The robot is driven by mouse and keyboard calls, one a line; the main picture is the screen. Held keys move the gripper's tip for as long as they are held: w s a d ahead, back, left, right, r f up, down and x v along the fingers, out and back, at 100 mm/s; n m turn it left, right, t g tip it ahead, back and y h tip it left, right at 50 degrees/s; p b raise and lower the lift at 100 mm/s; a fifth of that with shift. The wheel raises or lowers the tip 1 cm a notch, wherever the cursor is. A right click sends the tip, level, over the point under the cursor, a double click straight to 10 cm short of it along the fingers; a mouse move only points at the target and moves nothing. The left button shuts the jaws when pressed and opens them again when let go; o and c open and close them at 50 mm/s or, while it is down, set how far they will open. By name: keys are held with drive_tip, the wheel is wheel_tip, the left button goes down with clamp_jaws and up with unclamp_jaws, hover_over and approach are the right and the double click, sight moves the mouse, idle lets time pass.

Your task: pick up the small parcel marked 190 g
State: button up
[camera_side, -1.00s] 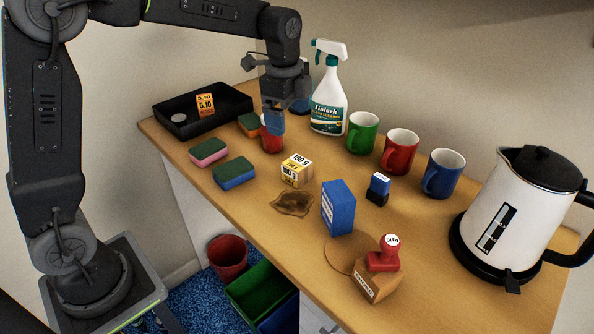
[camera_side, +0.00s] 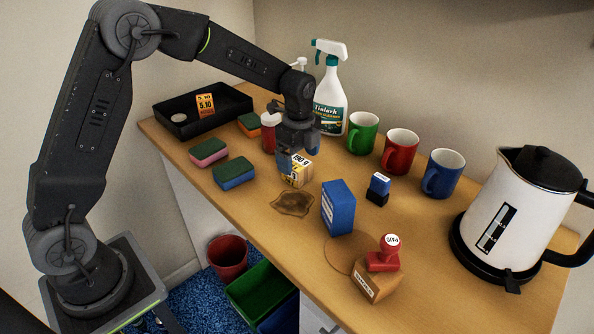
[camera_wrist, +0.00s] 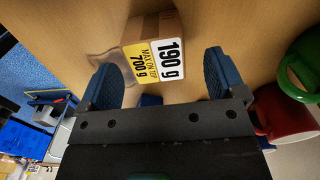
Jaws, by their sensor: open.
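The small parcel marked 190 g (camera_side: 299,172) is a brown carton with a white and yellow label, standing on the wooden counter beside a brown stain. My gripper (camera_side: 297,168) is at the parcel, its blue fingers pointing down and partly covering it in the side view. In the wrist view the parcel (camera_wrist: 154,45) lies ahead of and between the two spread blue fingers (camera_wrist: 162,80), its label reading "190 g" and "700 g". A gap shows between the label and the right finger. Whether the left finger touches the parcel I cannot tell.
A blue box (camera_side: 338,207) and a red-handled stamp on a carton (camera_side: 376,283) stand nearer the front. Sponges (camera_side: 234,172) lie left. Mugs (camera_side: 362,133), a spray bottle (camera_side: 330,100) and a kettle (camera_side: 520,215) stand behind and right. A black tray (camera_side: 225,118) is at far left.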

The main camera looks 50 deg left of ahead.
sight(297, 163)
wheel_tip(297, 163, down, 4)
drive_tip(key=shift+s+a+f, duration=0.1)
drive_tip(key=shift+s+f, duration=0.05)
drive_tip(key=shift+f, duration=0.1)
drive_tip(key=c, duration=1.1)
drive_tip(key=shift+r, duration=0.1)
